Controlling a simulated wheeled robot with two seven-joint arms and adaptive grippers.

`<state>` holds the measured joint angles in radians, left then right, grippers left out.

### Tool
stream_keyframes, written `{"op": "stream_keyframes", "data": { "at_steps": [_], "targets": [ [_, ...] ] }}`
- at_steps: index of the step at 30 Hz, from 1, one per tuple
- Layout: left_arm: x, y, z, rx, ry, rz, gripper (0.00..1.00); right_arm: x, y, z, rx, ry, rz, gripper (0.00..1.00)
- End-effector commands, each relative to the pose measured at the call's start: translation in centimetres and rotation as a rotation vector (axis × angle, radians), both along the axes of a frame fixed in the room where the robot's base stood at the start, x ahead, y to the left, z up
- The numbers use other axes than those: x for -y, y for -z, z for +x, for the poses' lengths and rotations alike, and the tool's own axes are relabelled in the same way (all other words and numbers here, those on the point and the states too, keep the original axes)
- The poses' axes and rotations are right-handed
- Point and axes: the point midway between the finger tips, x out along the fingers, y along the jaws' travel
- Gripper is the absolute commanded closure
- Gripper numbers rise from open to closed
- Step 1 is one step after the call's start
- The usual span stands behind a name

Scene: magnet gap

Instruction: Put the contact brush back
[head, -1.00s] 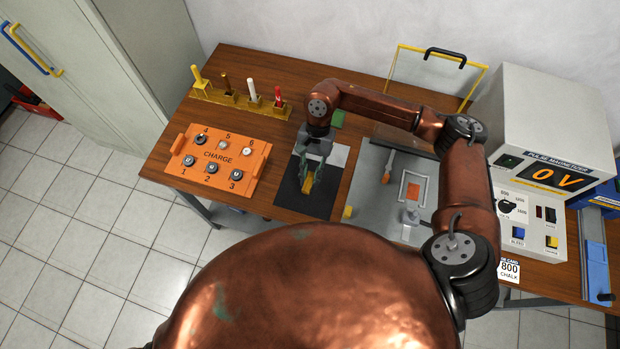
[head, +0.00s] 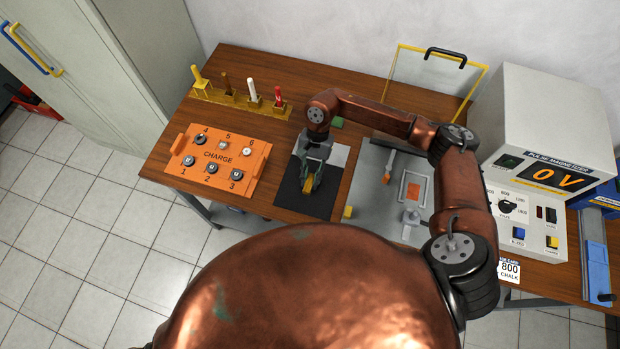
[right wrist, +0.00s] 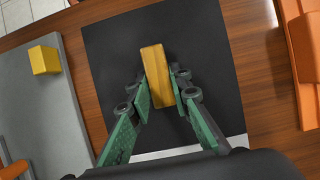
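A yellow-brown oblong block (right wrist: 157,76) lies on the black mat (right wrist: 110,45). I cannot tell for sure that it is the contact brush. In the head view the block (head: 308,185) shows as a small yellow patch between the fingers. My right gripper (head: 312,180) points down over the mat, its green-padded fingers on either side of the block. In the right wrist view the fingertips (right wrist: 160,80) are very close to the block's sides; I cannot tell whether they press on it. My left gripper is not in view.
An orange CHARGE panel (head: 217,156) with numbered knobs is left of the mat. Behind it a yellow rack (head: 237,101) holds several coloured-handled pieces. A grey plate with a yellow cube (head: 348,212) is right of the mat. The magnetizer box (head: 547,120) stands far right, reading 0 V.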

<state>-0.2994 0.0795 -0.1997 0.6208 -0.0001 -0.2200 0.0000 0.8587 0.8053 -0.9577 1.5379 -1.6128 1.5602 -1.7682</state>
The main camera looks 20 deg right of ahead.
Motion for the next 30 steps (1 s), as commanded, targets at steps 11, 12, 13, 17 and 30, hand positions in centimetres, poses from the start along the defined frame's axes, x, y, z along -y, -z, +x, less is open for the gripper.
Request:
{"op": "stream_keyframes", "data": {
  "at_steps": [11, 12, 13, 17, 30],
  "targets": [
    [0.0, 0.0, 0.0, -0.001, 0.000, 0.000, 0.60, 0.0, 0.0, 0.0, 0.000, 0.000, 0.000, 0.64],
    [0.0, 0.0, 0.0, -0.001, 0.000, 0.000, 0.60, 0.0, 0.0, 0.0, 0.000, 0.000, 0.000, 0.64],
    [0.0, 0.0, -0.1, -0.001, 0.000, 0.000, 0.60, 0.0, 0.0, 0.0, 0.000, 0.000, 0.000, 0.64],
    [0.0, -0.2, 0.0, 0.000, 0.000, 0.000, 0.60, 0.0, -0.2, 0.0, 0.000, 0.000, 0.000, 0.64],
    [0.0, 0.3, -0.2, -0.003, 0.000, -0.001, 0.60, 1.7, -7.1, 2.6, 0.004, 0.000, -0.001, 0.64]
  ]
}}
